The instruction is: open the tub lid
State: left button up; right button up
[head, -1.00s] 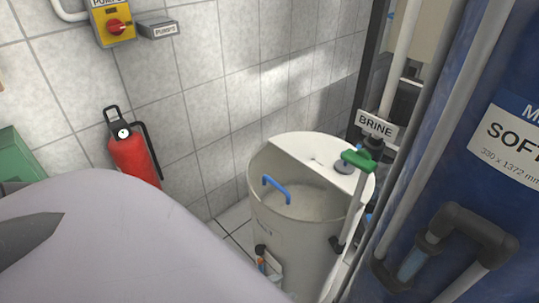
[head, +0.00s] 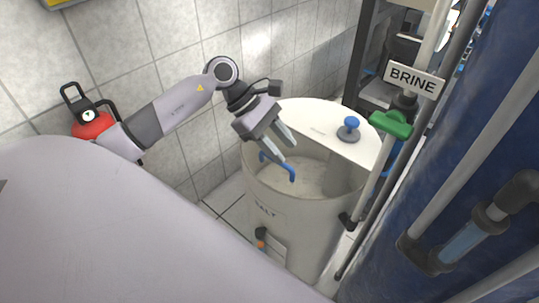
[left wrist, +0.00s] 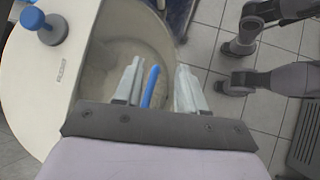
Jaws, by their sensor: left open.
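The tub (head: 290,232) is a beige cylinder below the wall, with white contents. Its white lid (head: 318,122) covers the back part of the top, and the front part is uncovered. A knob (head: 349,128) with a blue top stands on the lid; it also shows in the left wrist view (left wrist: 44,27). A blue handle (head: 286,170) rises by the uncovered part; what it is fixed to is unclear. My left gripper (head: 282,146) is open above the uncovered part. In the left wrist view the blue handle (left wrist: 151,87) appears between its fingers; contact is unclear. My right gripper is not in view.
A grey pipe with a green valve (head: 390,124) and a BRINE sign (head: 414,80) stands right of the tub. A large blue tank (head: 475,120) fills the right side. The tiled wall (head: 290,40) is close behind.

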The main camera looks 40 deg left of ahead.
pick_arm(q)
jog(key=a+m+y, duration=0.1)
jog(key=a+y, duration=0.2)
jog(key=a, duration=0.3)
jog(key=shift+w+a+x, duration=0.1)
jog(key=shift+w+x, duration=0.05)
jog(key=shift+x, duration=1.4)
jog(key=shift+w+a+x, duration=0.15)
jog(key=shift+x, duration=1.35)
jog(key=shift+f, duration=0.1)
grip_shut()
